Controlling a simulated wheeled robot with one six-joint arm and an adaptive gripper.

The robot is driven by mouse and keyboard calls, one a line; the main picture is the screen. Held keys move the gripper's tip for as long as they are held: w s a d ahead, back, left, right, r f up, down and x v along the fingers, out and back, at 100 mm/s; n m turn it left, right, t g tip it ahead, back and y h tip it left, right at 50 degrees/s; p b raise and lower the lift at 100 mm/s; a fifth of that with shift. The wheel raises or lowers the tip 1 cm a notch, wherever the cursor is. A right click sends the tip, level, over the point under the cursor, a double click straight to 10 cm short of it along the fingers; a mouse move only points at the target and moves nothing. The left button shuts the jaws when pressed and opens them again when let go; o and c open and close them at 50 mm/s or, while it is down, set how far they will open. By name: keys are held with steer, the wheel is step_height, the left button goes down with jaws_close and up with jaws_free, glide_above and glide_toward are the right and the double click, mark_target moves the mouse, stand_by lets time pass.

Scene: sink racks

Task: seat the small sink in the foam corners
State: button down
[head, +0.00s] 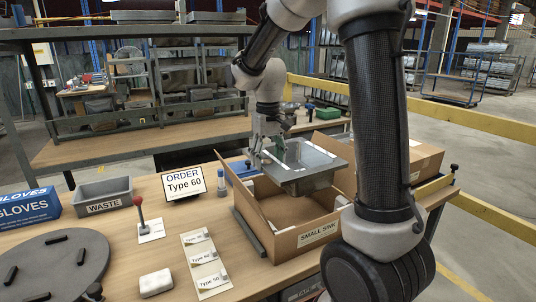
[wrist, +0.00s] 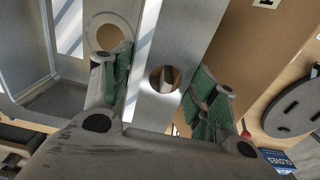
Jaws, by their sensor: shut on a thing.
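The small steel sink (head: 318,181) hangs roughly level over the open carton (head: 318,236), which is marked SMALL SINK. My gripper (head: 272,153) is shut on the sink's rim at its left side. In the wrist view, the green-padded fingers of my gripper (wrist: 165,95) are at the sink's flat deck (wrist: 150,60), which has round holes; the basin lies to the left. The sink's underside appears at or just above the carton's opening; I cannot tell whether it touches.
Carton flaps stand open around the sink. Another carton (head: 418,158) is behind at right. An ORDER Type 60 sign (head: 183,184), a WASTE bin (head: 103,198), a red-knobbed stand (head: 143,216), label cards (head: 205,262) and a round grey turntable (head: 50,264) occupy the bench's left.

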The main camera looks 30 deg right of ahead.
steer(key=shift+f, duration=2.05)
step_height(320, 180, down, 11)
stand_by(4.5)
steer(key=shift+c, duration=1.8)
jaws_free()
steer(key=shift+f, duration=0.15)
